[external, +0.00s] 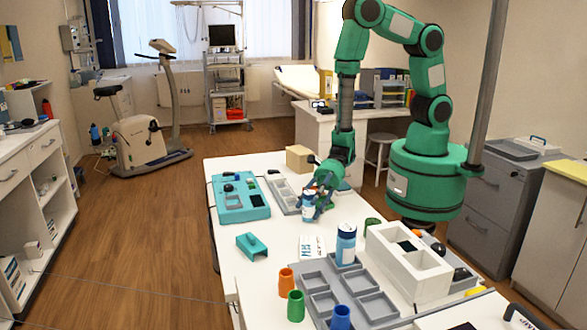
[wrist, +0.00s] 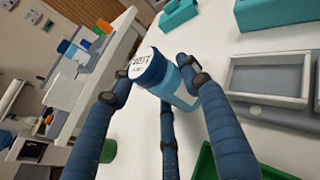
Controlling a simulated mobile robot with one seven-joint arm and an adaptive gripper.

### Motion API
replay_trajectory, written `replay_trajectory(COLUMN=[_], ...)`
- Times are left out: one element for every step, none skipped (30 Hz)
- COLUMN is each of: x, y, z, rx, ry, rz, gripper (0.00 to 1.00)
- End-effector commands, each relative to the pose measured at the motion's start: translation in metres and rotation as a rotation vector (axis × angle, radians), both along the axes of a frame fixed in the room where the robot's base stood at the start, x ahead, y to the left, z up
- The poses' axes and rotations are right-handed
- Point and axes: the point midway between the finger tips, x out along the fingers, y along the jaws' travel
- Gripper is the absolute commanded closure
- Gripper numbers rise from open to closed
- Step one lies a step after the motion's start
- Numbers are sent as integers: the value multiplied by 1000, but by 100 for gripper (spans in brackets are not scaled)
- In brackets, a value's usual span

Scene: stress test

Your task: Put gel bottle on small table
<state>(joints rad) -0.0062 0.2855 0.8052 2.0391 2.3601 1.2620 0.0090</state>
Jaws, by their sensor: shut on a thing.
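My gripper (external: 313,196) is low over the white worktable (external: 243,277), left of my base. It is shut on a bottle (external: 307,208) with a blue cap. In the wrist view the bottle (wrist: 181,94) sits tilted between my dark blue fingers (wrist: 158,85), its round white lid top with dark print facing the camera. I take it for the gel bottle, but its print is too small to read. I cannot tell whether its base touches the worktable. No table is clearly marked as the small table; a white desk (external: 322,123) stands behind.
A second blue-capped bottle (external: 346,246) stands nearer the camera beside a white divided box (external: 425,284). Orange, green and blue cups (external: 286,282) and grey trays (external: 327,303) crowd the front. A teal case (external: 240,211) and cardboard box (external: 299,159) lie farther back. Open floor lies left.

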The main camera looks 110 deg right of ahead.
Motion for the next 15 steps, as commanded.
replay_trajectory(x=[0,1,1,1,1,1,1,1,0,-8,-14,-22,-28,-34,-43], y=[0,0,0,0,0,0,0,0,0,-3,-5,-8,-10,-12,-14], z=[5,7,11,14,18,23,27,31,37,34,33,34,35,36,36], rx=[0,-1,0,-1,-1,-1,-1,1,1,0,0,0,1,2,0], ry=[-1,-2,-3,-3,-4,-4,-4,-4,-4,2,2,2,2,2,2], rz=[0,1,1,1,0,0,0,0,0,-2,-3,-3,-3,-3,-3], gripper=[87,87,87,87,87,87,87,87,87,87,87,87,87,87,87])
